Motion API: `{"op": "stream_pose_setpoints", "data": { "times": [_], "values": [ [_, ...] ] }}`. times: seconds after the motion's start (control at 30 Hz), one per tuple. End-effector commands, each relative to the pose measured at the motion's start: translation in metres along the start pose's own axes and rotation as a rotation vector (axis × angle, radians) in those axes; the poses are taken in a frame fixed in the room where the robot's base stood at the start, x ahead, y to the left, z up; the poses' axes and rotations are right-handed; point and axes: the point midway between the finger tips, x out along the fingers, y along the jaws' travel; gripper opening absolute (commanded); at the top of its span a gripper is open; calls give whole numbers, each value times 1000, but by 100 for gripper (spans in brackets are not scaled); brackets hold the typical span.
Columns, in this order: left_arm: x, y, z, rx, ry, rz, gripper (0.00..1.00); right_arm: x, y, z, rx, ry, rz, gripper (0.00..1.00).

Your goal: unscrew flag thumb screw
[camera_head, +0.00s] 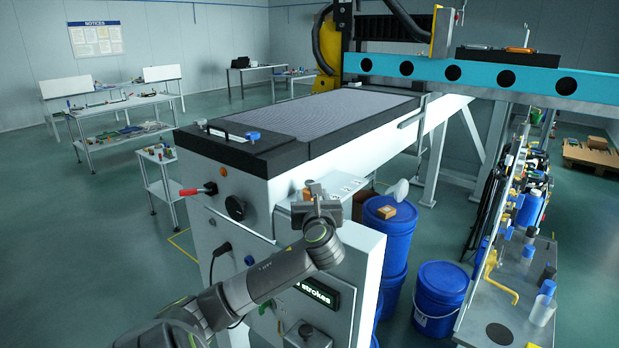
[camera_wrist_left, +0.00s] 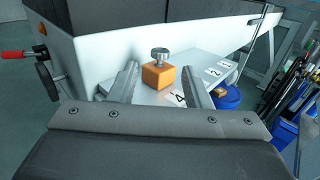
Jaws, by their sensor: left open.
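In the left wrist view, a silver thumb screw (camera_wrist_left: 161,54) stands upright on top of an orange block (camera_wrist_left: 158,75). The block sits on a light panel ledge (camera_wrist_left: 203,68) with numbered labels. My left gripper (camera_wrist_left: 160,68) is open, its two fingers on either side of the block in the picture, with gaps at both sides. Nothing is held. In the head view, my left gripper (camera_head: 314,200) is over the ledge at the machine's corner and largely hides the block and screw. My right gripper is not in view.
The grey machine (camera_head: 350,145) with a dark bed rises behind the ledge. A red-handled lever (camera_head: 196,190) and black knob (camera_head: 235,208) are on its side. Blue drums (camera_head: 391,235) stand right of the ledge, one with a small box (camera_head: 386,211) on top.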

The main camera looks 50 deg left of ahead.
Motion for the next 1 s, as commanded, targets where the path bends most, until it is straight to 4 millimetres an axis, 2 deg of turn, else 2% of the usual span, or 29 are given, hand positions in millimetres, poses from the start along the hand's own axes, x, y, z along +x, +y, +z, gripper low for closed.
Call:
{"op": "stream_pose_setpoints", "data": {
  "times": [0.3, 0.5, 0.7, 1.0],
  "values": [
    [51, 0, 3, 0, 0, 2, 44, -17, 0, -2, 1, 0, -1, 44],
    [74, 0, 2, -1, 0, 2, 44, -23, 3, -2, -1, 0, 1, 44],
    [85, 0, 1, -1, -1, -1, 44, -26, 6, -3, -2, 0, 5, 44],
    [87, 0, 0, -1, -1, -1, 44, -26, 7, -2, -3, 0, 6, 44]
  ]
}}
